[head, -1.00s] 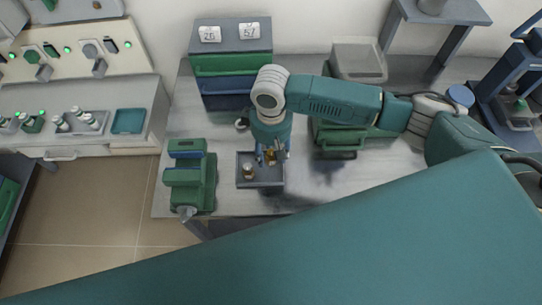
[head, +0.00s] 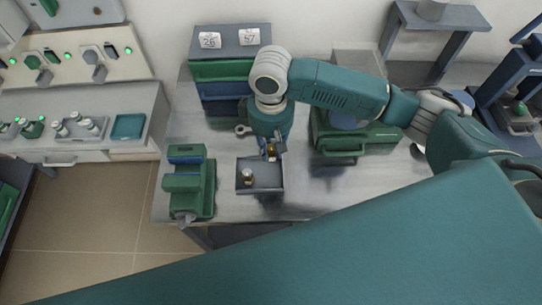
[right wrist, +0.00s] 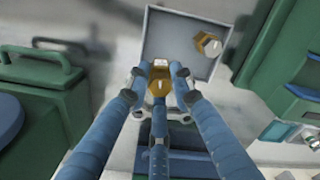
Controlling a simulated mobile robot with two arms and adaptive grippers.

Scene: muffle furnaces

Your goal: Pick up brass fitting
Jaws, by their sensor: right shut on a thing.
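My right gripper (head: 271,151) is shut on a brass fitting, at the back edge of a small grey tray (head: 267,181). In the right wrist view, the held fitting (right wrist: 160,86) sits between the blue fingertips (right wrist: 160,78), its brass part toward the camera and a pale part beyond. It overlaps the tray's near rim in that view; its exact height is hard to tell. A second brass fitting (head: 248,176) stands in the left part of the tray, and it also shows in the right wrist view (right wrist: 208,45). My left gripper is not in view.
A green device (head: 188,183) stands left of the tray. A drawer unit (head: 222,75) with number cards is behind. A green-based machine (head: 350,140) stands to the right. The bench front right of the tray (head: 310,198) is clear.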

